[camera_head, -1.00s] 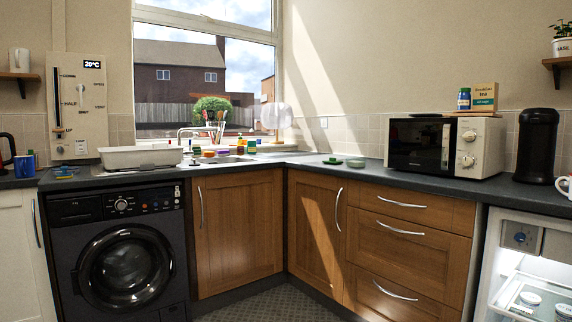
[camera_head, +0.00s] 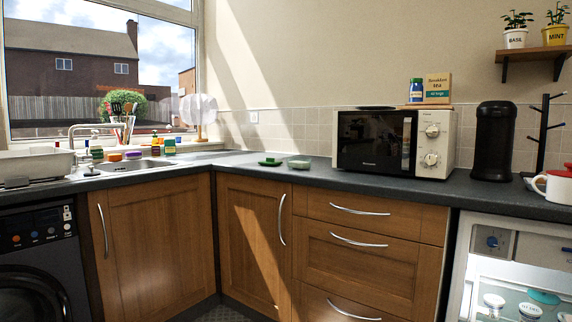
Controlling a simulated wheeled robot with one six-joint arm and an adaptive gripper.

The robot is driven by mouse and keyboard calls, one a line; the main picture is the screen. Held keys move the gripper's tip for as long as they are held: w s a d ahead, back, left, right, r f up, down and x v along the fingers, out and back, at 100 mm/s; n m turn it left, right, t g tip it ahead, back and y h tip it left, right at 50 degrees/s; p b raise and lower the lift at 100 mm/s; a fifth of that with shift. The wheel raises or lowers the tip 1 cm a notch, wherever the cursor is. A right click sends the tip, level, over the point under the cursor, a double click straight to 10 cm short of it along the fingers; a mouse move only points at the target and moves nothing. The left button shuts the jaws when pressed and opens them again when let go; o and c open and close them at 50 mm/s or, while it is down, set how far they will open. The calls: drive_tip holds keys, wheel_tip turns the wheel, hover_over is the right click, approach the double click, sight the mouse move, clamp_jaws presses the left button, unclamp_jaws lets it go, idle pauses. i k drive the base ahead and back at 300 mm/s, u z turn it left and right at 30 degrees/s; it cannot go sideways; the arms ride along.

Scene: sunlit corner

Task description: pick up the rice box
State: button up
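I cannot make out a box marked as rice in the head view. A tan and teal box (camera_head: 437,88) labelled Breakfast tea stands upright on a board on top of the microwave (camera_head: 392,143), right of a blue jar (camera_head: 416,90) with a white label. A small yellow and green container (camera_head: 169,145) stands behind the sink, too small to read. My gripper is not in view.
A dark worktop (camera_head: 330,178) runs along both walls above wooden cupboards and drawers (camera_head: 360,238). A green item (camera_head: 270,161) and a pale green dish (camera_head: 300,164) lie left of the microwave.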

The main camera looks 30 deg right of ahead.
sight(292, 163)
drive_tip(key=z, duration=0.5)
drive_tip(key=i, duration=1.15)
drive_tip(key=z, duration=0.8)
